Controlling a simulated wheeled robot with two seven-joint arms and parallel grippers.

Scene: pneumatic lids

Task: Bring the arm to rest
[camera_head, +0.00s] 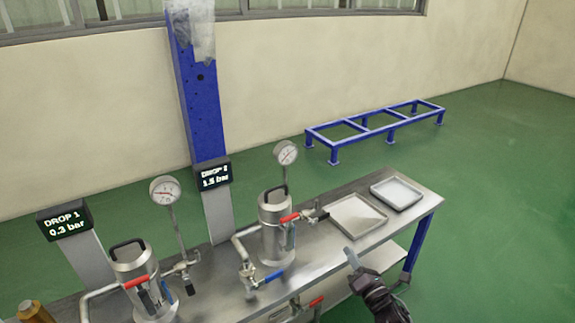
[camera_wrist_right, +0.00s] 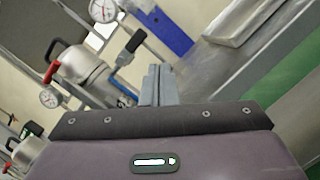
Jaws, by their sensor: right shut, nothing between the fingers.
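My right gripper (camera_head: 352,258) is at the front edge of the steel bench (camera_head: 330,241) in the head view, below the trays. Its fingers (camera_wrist_right: 158,84) are together and empty in the right wrist view. It is apart from the nearer lidded metal vessel (camera_head: 273,222), which stands to its left with a red-handled valve. That vessel also shows in the right wrist view (camera_wrist_right: 85,75). My left gripper is not in view.
Another vessel (camera_head: 135,268) stands at left. Pressure gauges (camera_head: 165,190) rise behind them. Displays read DROP 1 0.3 bar (camera_head: 65,220) and 1.5 bar (camera_head: 214,175). Two shallow trays (camera_head: 355,215), (camera_head: 397,193) lie at the bench's right end. A blue frame (camera_head: 375,130) stands on open green floor.

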